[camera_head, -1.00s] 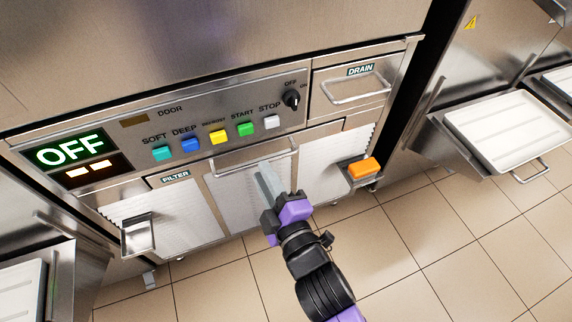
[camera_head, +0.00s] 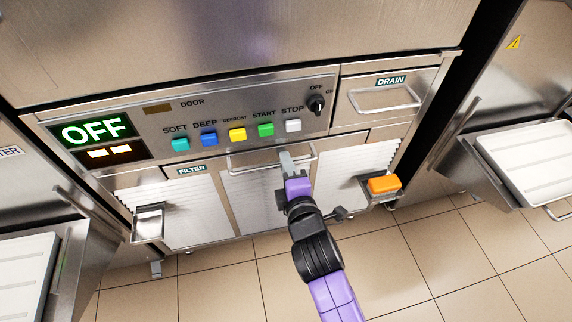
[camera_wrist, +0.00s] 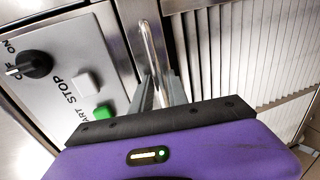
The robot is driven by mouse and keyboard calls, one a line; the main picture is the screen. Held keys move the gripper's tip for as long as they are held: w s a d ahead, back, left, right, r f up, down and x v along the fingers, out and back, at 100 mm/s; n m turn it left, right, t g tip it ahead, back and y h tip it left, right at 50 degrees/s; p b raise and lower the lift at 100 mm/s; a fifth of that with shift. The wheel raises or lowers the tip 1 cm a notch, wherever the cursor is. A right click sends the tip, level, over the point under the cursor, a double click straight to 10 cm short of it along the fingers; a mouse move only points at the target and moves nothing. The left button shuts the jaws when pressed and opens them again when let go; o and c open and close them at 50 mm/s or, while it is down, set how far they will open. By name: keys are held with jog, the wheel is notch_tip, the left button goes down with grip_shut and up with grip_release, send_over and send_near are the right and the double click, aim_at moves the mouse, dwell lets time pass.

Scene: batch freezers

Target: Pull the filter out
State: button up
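The filter (camera_head: 252,200) is a pale ribbed panel in the middle of the machine's lower front, with a metal bar handle (camera_head: 248,164) along its top. The FILTER label is to its upper left. The panel sits in the front. My gripper (camera_head: 287,155) is at the right part of this handle and hides some of it and of the panel. In the wrist view, the two grey fingers of my gripper (camera_wrist: 158,82) stand apart on either side of the handle bar (camera_wrist: 151,50). I cannot tell whether either finger touches the bar.
Coloured buttons (camera_head: 237,134) and a dark knob (camera_head: 317,104) lie just above the handle. The drain drawer (camera_head: 385,95) is at upper right. An orange block (camera_head: 384,184) sits on a small holder at right. White trays (camera_head: 530,160) stick out from neighbouring machines. The tiled floor is clear.

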jog(key=shift+w, duration=0.25)
jog(key=shift+a, duration=0.1)
grip_shut()
jog(key=shift+f, duration=0.1)
dwell(1.1)
